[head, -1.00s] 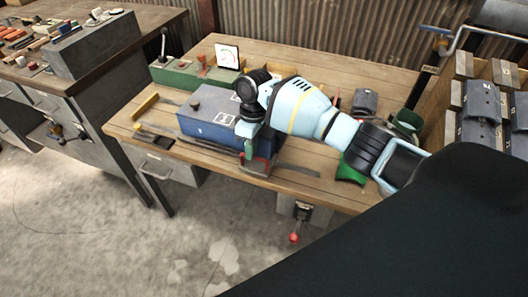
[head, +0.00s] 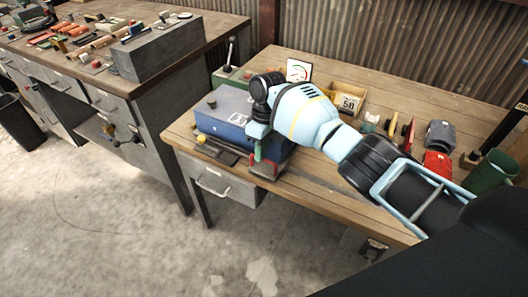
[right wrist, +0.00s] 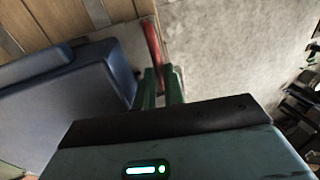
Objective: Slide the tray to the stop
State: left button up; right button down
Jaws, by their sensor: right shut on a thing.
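The tray (right wrist: 133,45) is a grey metal plate with a red handle (head: 266,168), under a blue box (head: 225,112) at the left end of the wooden bench. The red handle (right wrist: 153,45) also shows in the right wrist view. My right gripper (head: 258,153) points down at the tray's front right corner. Its green fingers (right wrist: 161,84) are shut on the red handle, beside the blue box. The yellow stop bar at the bench's left end is not visible; the box seems to hide it. I cannot tell whether the tray touches it. My left gripper is out of view.
A dark plate with a yellow piece (head: 203,138) lies at the bench's front left edge. Behind stand a green lever box (head: 228,75) and a wooden bin (head: 347,98). A green cup (head: 490,172) and red part (head: 437,165) are at right. Another workbench (head: 150,85) stands left.

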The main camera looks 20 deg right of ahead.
jog(key=shift+w+a, duration=0.25)
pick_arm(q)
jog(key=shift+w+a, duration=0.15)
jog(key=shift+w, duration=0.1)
pick_arm(e)
jog(key=shift+w+a+r, duration=0.1)
jog(key=c, duration=1.8)
grip_release()
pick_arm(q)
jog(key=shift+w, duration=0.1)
pick_arm(e)
jog(key=shift+o, duration=0.2)
jog(key=shift+w, duration=0.1)
notch_tip(320, 180, up, 8)
jog(key=w+d, duration=0.1)
jog(key=shift+f, duration=0.2)
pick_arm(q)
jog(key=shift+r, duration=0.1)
pick_arm(e)
jog(key=shift+f, duration=0.1)
